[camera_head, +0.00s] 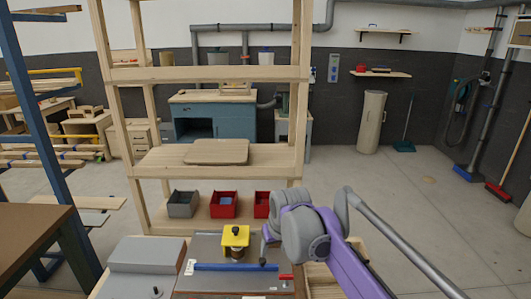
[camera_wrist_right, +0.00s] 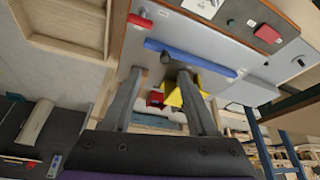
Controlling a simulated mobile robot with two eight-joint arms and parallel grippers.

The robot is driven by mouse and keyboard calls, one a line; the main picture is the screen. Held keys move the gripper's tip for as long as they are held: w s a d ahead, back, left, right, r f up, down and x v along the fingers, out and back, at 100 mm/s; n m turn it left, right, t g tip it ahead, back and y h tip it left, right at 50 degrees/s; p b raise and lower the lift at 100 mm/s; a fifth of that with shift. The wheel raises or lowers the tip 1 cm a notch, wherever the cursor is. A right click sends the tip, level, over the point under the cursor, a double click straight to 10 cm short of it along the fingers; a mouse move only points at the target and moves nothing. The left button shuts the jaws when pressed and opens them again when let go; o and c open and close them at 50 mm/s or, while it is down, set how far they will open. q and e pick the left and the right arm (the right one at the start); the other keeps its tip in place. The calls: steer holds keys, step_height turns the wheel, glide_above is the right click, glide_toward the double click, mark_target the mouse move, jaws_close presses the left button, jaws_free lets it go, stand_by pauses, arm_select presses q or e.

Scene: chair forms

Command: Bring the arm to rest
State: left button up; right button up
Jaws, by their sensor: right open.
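My right arm is purple and grey and comes in from the lower right of the head view. Its gripper (camera_head: 266,243) is above the workbench, just right of the yellow block with a dark knob. In the right wrist view the two grey fingers (camera_wrist_right: 157,88) stand apart with nothing held. The yellow block (camera_head: 235,239) also shows in the right wrist view (camera_wrist_right: 174,97), partly hidden behind one finger. My left gripper is not in view.
The workbench carries a long blue bar (camera_head: 232,267) and a grey box (camera_head: 140,255). Behind it, a wooden shelf rack holds a board (camera_head: 217,151), a grey bin (camera_head: 183,204) and red bins (camera_head: 223,204). Open floor (camera_head: 430,215) lies to the right.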

steer(key=s+d+f+m, duration=0.1)
steer(key=s+d+f, duration=0.3)
steer(key=s, duration=0.6)
steer(key=s+d+f+m+h, duration=0.1)
steer(key=s+d+f, duration=0.3)
steer(key=s, duration=0.5)
steer(key=s+d+f+m+t, duration=0.1)
steer(key=s+d+f, duration=0.4)
steer(key=s, duration=0.5)
steer(key=shift+s+d+p, duration=0.3)
steer(key=shift+s+d, duration=0.05)
steer(key=shift+d, duration=0.75)
